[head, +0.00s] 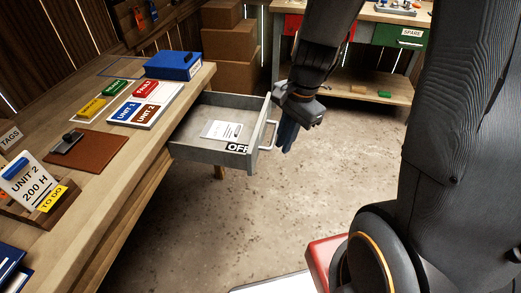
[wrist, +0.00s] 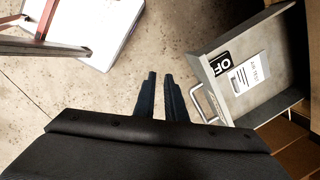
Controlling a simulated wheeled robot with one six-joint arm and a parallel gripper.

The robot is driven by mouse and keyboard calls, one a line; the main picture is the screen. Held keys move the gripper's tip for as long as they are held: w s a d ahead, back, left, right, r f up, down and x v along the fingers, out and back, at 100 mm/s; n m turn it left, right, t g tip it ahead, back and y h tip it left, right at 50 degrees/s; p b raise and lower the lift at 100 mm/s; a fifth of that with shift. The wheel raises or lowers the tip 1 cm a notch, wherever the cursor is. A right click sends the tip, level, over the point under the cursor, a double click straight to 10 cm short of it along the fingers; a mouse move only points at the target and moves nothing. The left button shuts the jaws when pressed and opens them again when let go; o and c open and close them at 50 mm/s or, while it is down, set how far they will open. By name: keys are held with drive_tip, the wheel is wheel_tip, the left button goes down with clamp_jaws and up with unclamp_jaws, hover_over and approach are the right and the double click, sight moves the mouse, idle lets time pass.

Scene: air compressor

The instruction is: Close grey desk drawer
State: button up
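The grey desk drawer (head: 215,145) is pulled out from under the wooden desk (head: 120,165) in the head view. A light bar handle (head: 270,136) is on its front. Inside lie a white paper card and a label reading "OF", partly cut off. The drawer also shows at the right in the wrist view (wrist: 275,45), with its handle (wrist: 205,105) facing my fingers. My gripper (head: 287,138) is just outside the drawer front, beside the handle, fingers pointing down. In the wrist view my gripper (wrist: 159,75) shows a narrow gap between the fingers and holds nothing; the handle is apart to the right.
On the desk are a blue box (head: 173,66), several coloured labels, a brown mat (head: 88,150) and a sign stand (head: 35,190). Cardboard boxes (head: 230,45) are stacked behind the drawer. A workbench (head: 370,75) stands at the back.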

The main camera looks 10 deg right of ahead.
drive_tip(key=w+f+m, duration=0.1)
drive_tip(key=m, duration=0.1)
drive_tip(key=w+f+m, duration=0.1)
drive_tip(key=w+m, duration=0.1)
drive_tip(key=m, duration=0.1)
drive_tip(key=w+d+m, duration=0.1)
drive_tip(key=m, duration=0.2)
drive_tip(key=shift+w+f+t+y+p, duration=0.3)
drive_tip(key=shift+w+f+p, duration=0.05)
drive_tip(key=shift+w+f, duration=0.05)
clamp_jaws()
drive_tip(key=w+a+f+m, duration=0.1)
drive_tip(key=w+a+f, duration=0.1)
drive_tip(key=f, duration=0.3)
drive_tip(key=w+a+f+m+b, duration=0.1)
drive_tip(key=a+f, duration=0.2)
drive_tip(key=f, duration=0.2)
drive_tip(key=shift+w+a+f, duration=0.2)
drive_tip(key=shift+w+a, duration=0.1)
drive_tip(key=shift+w, duration=0.1)
drive_tip(key=shift+w+a, duration=0.1)
